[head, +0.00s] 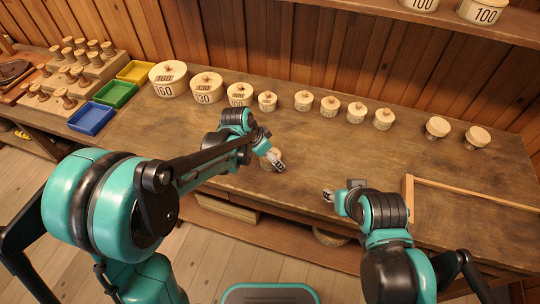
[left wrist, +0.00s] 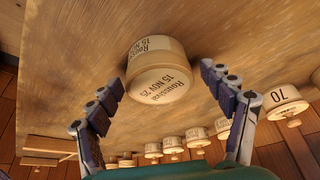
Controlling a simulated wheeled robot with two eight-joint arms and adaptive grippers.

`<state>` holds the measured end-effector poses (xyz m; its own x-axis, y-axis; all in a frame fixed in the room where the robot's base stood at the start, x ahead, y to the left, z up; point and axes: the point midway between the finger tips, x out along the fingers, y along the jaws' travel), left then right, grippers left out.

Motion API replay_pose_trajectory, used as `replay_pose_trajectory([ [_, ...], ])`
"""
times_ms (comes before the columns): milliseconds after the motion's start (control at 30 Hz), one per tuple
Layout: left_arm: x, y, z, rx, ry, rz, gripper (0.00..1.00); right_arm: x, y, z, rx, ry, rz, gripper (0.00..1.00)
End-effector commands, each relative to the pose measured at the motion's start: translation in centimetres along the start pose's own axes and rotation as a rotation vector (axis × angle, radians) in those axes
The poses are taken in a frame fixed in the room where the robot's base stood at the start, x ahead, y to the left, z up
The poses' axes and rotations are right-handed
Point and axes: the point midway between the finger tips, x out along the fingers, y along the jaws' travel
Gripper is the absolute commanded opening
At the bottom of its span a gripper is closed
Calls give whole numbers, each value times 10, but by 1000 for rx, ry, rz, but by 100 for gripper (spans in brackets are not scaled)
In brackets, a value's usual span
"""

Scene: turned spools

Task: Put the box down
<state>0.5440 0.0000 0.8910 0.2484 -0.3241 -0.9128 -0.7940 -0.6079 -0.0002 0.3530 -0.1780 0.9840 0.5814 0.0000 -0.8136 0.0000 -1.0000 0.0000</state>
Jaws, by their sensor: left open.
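A round pale wooden box (left wrist: 160,70) with a lid, marked with a name and "15 NOV 25", stands on the workbench (head: 330,150). In the left wrist view it lies between and just beyond the fingertips of my left gripper (left wrist: 163,78), which is open, with a gap at both sides. In the head view the box (head: 266,163) is mostly hidden behind my left gripper (head: 276,160), near the bench's front edge. My right gripper (head: 329,196) is apart from it, over the front edge at the right; its fingers are too small to read.
A row of lidded round boxes, such as the large "160" one (head: 168,80), runs along the back. Blue (head: 91,119), green (head: 114,95) and yellow (head: 134,72) trays stand at the left. The bench's middle is clear.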

Motion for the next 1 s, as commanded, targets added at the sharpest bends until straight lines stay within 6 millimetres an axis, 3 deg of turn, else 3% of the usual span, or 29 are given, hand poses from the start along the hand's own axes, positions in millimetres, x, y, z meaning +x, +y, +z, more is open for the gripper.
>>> replay_pose_trajectory([
  [500, -103, 0, -1, -2, 0, 0, 81, -33, 0, -24, 0, 0, 0, 40],
  [867, -123, 0, 1, -6, 0, -3, 81, -36, 0, -26, 0, 0, 0, 40],
  [1000, -142, 3, 18, -87, 3, -51, 81, -36, 0, -26, 0, 0, 0, 40],
])
